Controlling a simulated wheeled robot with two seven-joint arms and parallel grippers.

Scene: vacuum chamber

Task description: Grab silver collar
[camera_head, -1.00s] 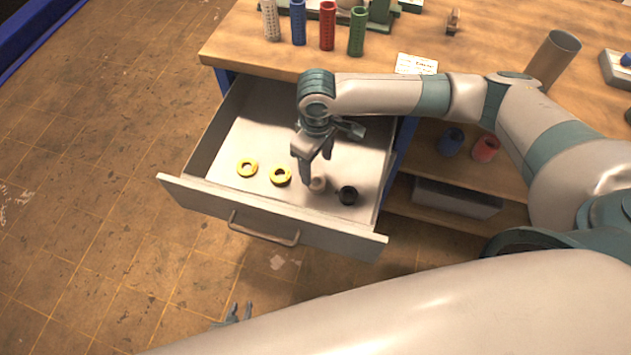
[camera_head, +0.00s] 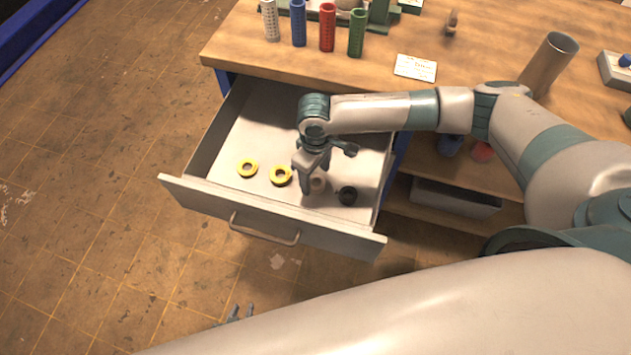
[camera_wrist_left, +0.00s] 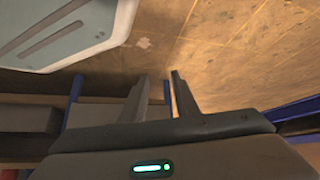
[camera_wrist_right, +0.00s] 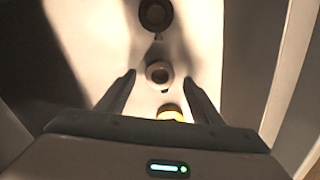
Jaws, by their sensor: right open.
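The silver collar (camera_head: 319,186) is a small pale ring lying on the floor of the open drawer (camera_head: 225,150). My right gripper (camera_head: 313,180) is open, pointing down into the drawer just over the collar. In the right wrist view, the collar (camera_wrist_right: 150,72) lies between the two fingertips, and neither finger clearly touches it. The height of the fingertips above the drawer floor is hard to tell. My left gripper (camera_head: 236,314) is low at the bottom of the head view; in the left wrist view its fingers (camera_wrist_left: 160,78) stand apart with nothing between them.
Two yellow rings (camera_head: 247,160) lie left of the collar and a black ring (camera_head: 348,196) lies right of it. The drawer front (camera_head: 270,215) and side walls surround them. The wooden bench top (camera_head: 470,60) is behind, with upright coloured tubes (camera_head: 327,27).

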